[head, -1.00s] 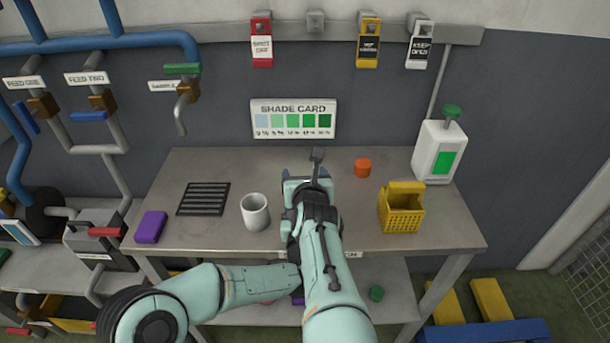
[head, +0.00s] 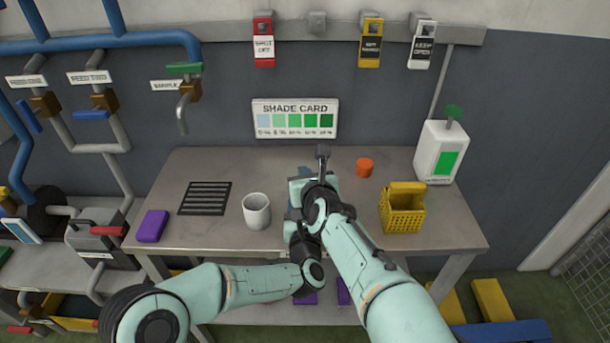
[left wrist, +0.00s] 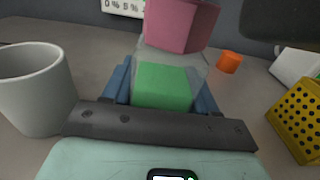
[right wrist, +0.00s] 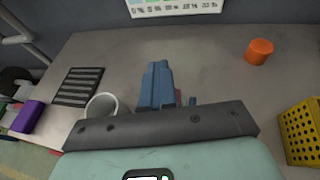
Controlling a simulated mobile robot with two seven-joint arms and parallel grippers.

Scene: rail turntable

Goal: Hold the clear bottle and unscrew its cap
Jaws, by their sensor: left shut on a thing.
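The clear bottle (left wrist: 193,66), with green inside or on its front, stands upright on the bench in the left wrist view. A pink cap (left wrist: 180,22) sits at its top. My left gripper (left wrist: 162,75) is shut on the bottle, a blue finger at each side. My right gripper (right wrist: 157,68) has its blue fingers together, with no gap visible between them. A sliver of pink (right wrist: 178,97) shows just right of the fingers; contact cannot be told. In the head view my right gripper (head: 302,178) hides the bottle and most of the left gripper.
A grey mug (head: 256,211) stands left of the grippers. An orange cylinder (head: 365,168), yellow basket (head: 402,212) and white dispenser (head: 441,150) are to the right. A black grate (head: 204,198) and purple block (head: 151,226) lie left. The back of the bench (head: 235,165) is clear.

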